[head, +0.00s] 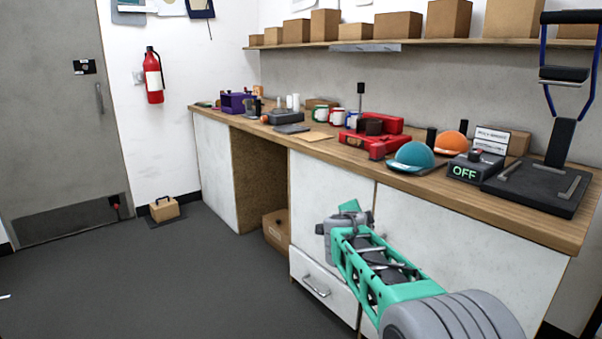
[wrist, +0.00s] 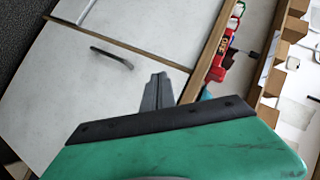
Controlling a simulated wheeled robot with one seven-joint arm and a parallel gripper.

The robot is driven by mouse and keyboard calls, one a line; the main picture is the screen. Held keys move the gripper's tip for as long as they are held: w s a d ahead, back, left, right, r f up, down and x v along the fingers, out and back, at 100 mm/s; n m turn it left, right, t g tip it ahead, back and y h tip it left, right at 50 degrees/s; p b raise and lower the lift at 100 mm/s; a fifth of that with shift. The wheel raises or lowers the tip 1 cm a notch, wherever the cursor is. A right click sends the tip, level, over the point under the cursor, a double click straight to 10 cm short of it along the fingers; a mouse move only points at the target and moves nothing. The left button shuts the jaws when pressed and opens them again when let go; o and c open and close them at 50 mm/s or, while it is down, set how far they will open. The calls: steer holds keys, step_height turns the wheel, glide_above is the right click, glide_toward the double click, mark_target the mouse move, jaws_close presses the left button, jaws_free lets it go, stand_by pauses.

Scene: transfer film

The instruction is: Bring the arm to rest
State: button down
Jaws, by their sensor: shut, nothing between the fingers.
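My arm, green and grey, reaches out from the lower right in the head view. My gripper (head: 349,208) is at its far end, in front of the white cabinet fronts and below the edge of the wooden counter (head: 520,214). In the wrist view my gripper (wrist: 157,78) shows as dark grey fingers closed together against the white cabinet. Nothing is held between them. The fingertips look small and partly hidden by the arm in the head view.
The counter bears a red machine (head: 372,136), teal cap (head: 415,158), orange cap (head: 450,143) and a dark press (head: 535,182). A drawer handle (head: 316,287) is below. A cardboard box (head: 277,230) sits under the counter. Grey floor (head: 170,285) at left is free.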

steer(key=s+r+n+g+y+p, duration=0.25)
steer(key=s+r+n+p, duration=0.25)
steer(key=s+r+p, duration=0.5)
steer(key=s+a+r+n+g+y+p, duration=0.1)
steer(key=s+n+p, duration=0.4)
steer(key=s, duration=1)
steer(key=s+a+r+n+g+y+p, duration=0.1)
steer(key=s+n+g+p, duration=0.5)
steer(key=s, duration=1)
steer(key=shift+s+a+r+p, duration=0.15)
steer(key=shift+a+r+p, duration=0.4)
steer(key=shift+a+p, duration=0.45)
